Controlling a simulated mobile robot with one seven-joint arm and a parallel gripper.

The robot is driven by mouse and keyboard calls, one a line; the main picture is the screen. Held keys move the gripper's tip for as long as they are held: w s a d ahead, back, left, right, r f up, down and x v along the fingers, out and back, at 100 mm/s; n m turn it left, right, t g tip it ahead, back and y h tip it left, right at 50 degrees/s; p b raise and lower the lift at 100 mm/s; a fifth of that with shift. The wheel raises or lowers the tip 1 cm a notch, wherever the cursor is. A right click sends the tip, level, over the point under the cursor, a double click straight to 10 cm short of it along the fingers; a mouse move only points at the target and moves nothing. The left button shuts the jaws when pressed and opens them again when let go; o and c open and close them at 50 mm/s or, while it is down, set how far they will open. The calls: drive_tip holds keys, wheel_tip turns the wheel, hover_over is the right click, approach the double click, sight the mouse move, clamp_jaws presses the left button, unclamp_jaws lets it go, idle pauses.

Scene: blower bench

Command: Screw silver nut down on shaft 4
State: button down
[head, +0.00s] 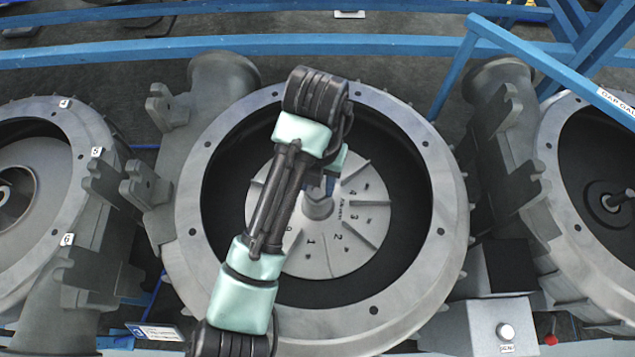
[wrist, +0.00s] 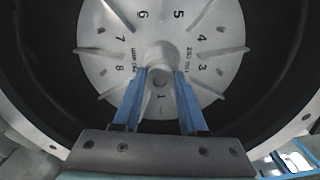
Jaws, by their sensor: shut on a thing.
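The middle blower housing holds a pale finned impeller (head: 345,225) with numbers printed around its face. At its centre is a short silver-grey hub and shaft end (head: 318,207). My gripper (wrist: 160,75) has its two blue fingers on either side of a round silver piece at this centre, which I take as the silver nut (wrist: 160,78). The nut and the shaft end look alike, so I cannot tell where one stops. In the head view my arm reaches across the housing and hides part of the impeller and most of my fingers. I see no label naming this shaft.
The middle housing's wide grey rim (head: 448,210) surrounds the impeller, with a dark recess between. Another housing (head: 85,140) stands at left and one at right has a bare-looking shaft (head: 615,200). Blue rails (head: 300,43) run behind.

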drive_tip(key=shift+s+a+f+m+b, duration=0.15)
drive_tip(key=shift+a+f+m+b, duration=0.05)
drive_tip(key=shift+f+m+b, duration=0.2)
drive_tip(key=shift+d+b, duration=0.1)
drive_tip(key=shift+b, duration=0.3)
drive_tip(key=shift+r+m+b, duration=0.15)
drive_tip(key=shift+m+b, duration=0.55)
drive_tip(key=shift+b, duration=0.2)
drive_tip(key=c, duration=0.7)
unclamp_jaws()
drive_tip(key=shift+c, duration=0.2)
drive_tip(key=shift+s, duration=0.1)
